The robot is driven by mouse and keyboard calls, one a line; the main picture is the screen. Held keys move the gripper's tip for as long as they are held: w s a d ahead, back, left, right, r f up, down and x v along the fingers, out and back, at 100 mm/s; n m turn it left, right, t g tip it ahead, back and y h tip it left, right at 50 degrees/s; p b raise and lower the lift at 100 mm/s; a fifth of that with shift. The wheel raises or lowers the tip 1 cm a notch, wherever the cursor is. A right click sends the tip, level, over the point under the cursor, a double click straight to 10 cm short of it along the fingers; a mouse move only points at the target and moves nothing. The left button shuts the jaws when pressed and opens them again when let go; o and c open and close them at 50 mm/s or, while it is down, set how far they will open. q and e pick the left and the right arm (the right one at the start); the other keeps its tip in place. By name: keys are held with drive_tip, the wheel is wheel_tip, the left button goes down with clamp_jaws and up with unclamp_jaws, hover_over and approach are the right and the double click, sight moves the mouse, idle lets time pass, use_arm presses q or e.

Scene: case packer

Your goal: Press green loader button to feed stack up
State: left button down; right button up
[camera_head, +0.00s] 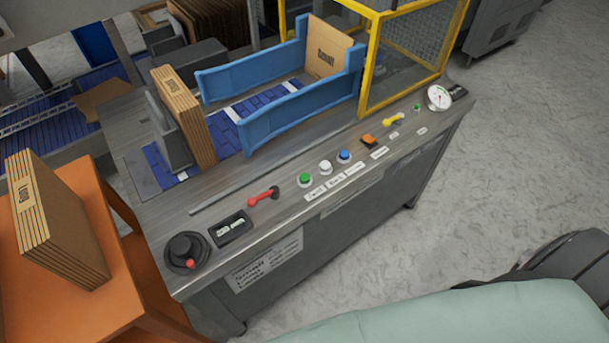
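A green button (305,179) sits on the grey console (240,190), left of a white button (325,167) and a blue button (344,156). Labels lie in front of them, too small to read surely. A smaller green button or light (417,106) is farther right. A stack of flat cardboard (187,112) stands upright on the blue belt (158,167) against a grey plate (168,138). One cardboard piece (326,50) stands between the blue guides (298,115) at the far end. Neither of my grippers is in view.
A red-handled lever (264,195), a black rotary knob (186,250), an orange switch (368,140) and a yellow lever (394,120) share the panel. A yellow-framed mesh cage (366,65) stands behind. Another cardboard stack (58,225) rests on an orange stand (105,290).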

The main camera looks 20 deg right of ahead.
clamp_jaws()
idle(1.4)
